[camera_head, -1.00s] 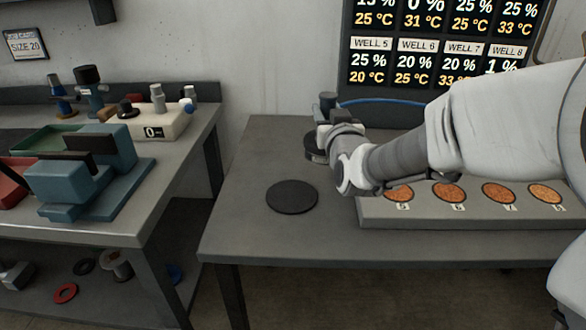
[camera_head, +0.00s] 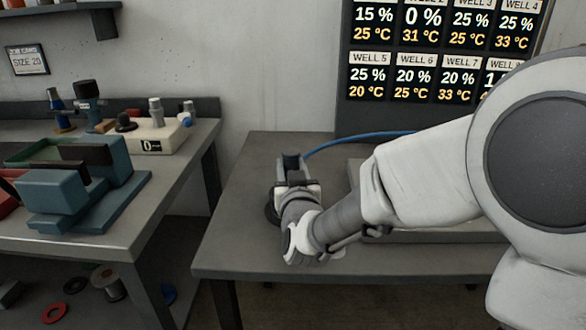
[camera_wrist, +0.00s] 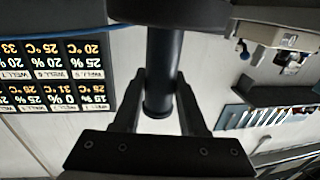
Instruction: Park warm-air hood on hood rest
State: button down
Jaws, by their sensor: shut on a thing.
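The warm-air hood (camera_head: 291,161) shows as a dark upright cylinder with a blue hose behind it, at the left part of the table. My gripper (camera_head: 296,188) is shut on it. In the wrist view, my gripper's fingers (camera_wrist: 160,88) close on both sides of the hood's dark post (camera_wrist: 162,60), below a wide dark disc. The hood rest, a flat black disc in the earlier picture, is now mostly or fully behind my gripper. A dark rounded edge shows left of my wrist; I cannot tell whether it is the hood's rim or the rest.
The blue hose (camera_head: 358,136) runs right across the back of the table (camera_head: 228,235). The well block (camera_head: 440,237) is largely behind my arm. The table's left end is clear. A separate bench (camera_head: 120,225) with blue fixtures stands at left. A readings display (camera_head: 420,50) is behind.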

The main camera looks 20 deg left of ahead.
jog(key=shift+f+b, duration=0.1)
jog(key=shift+b, duration=0.2)
jog(key=shift+c, duration=2.3)
grip_release()
